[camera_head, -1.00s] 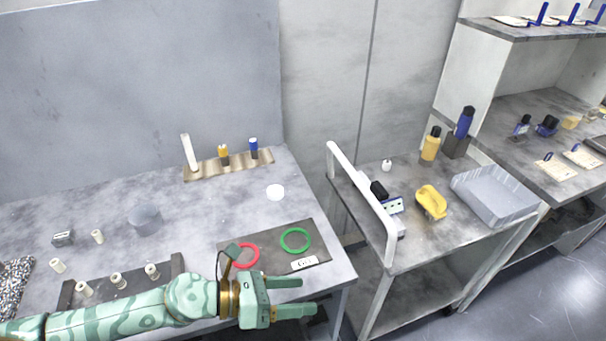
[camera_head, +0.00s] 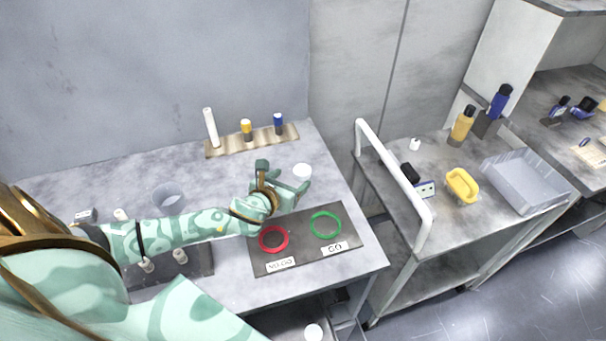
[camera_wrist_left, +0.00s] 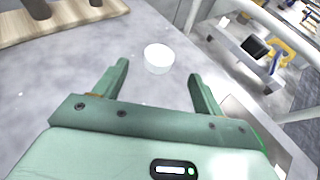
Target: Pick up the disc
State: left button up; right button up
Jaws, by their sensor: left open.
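The white disc (camera_head: 302,172) lies flat on the grey table, in front of the wooden rack and behind the dark mat. In the left wrist view the disc (camera_wrist_left: 158,58) sits ahead of the fingers, roughly between their tips and a little beyond them. My left gripper (camera_head: 285,182) is open and empty, its fingers (camera_wrist_left: 158,72) spread on either side of the line to the disc. It is close to the disc, with no clear contact. My right gripper is not in view.
A wooden rack (camera_head: 252,142) with several upright items stands behind. A dark mat (camera_head: 300,251) with a red ring (camera_head: 273,239) and a green ring (camera_head: 325,225) lies in front. A clear cup (camera_head: 167,198) is at left. A cart (camera_head: 405,205) stands to the right.

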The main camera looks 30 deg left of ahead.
aim_at(301, 171)
pick_arm(q)
jog(key=shift+x, duration=0.75)
jog(key=b+x, duration=0.2)
jog(key=x, duration=0.3)
jog(key=shift+f, duration=0.15)
jog(key=c, duration=1.1)
